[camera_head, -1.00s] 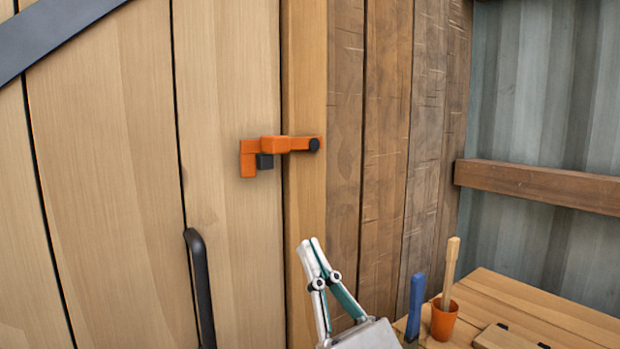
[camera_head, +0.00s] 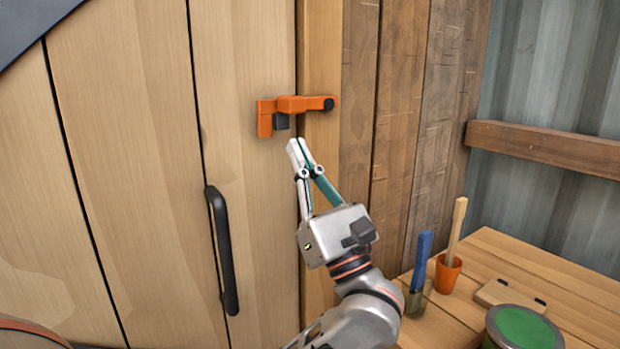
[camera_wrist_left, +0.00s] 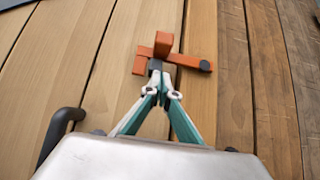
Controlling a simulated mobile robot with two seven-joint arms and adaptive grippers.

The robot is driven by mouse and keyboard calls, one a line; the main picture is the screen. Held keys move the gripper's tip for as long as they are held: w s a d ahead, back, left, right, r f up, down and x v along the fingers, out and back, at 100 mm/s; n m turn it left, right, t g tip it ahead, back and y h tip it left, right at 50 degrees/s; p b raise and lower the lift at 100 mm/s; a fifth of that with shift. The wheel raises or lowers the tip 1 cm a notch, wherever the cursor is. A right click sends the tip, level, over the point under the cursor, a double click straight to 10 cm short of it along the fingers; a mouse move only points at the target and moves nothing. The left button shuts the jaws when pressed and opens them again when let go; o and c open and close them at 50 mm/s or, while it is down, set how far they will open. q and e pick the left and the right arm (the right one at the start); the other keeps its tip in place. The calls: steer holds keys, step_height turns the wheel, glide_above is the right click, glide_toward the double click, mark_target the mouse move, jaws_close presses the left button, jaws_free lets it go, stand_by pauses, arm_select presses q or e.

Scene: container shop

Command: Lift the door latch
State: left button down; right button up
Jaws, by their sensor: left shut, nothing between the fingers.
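The orange door latch (camera_head: 296,104) lies level across the gap between the plank door (camera_head: 245,60) and its post, with a black pivot at its right end and a dark catch under its left part. In the left wrist view the latch (camera_wrist_left: 184,61) is just beyond the fingertips. My left gripper (camera_head: 298,146) is shut and empty, its tips just below the latch bar. In the left wrist view the gripper (camera_wrist_left: 158,78) tips appear close to the dark catch; I cannot tell if they touch. My right gripper is not in view.
A black door handle (camera_head: 222,250) is left of my arm. On the wooden bench (camera_head: 480,255) at the lower right are a blue-handled tool (camera_head: 421,262), an orange cup (camera_head: 448,273) with a wooden stick, and a green-topped can (camera_head: 522,330).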

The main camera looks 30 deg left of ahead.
arm_select(q)
step_height(320, 180, up, 4)
steer(key=shift+d+f+p, duration=0.1)
steer(key=shift+f+p, duration=0.1)
steer(key=shift+p, duration=0.1)
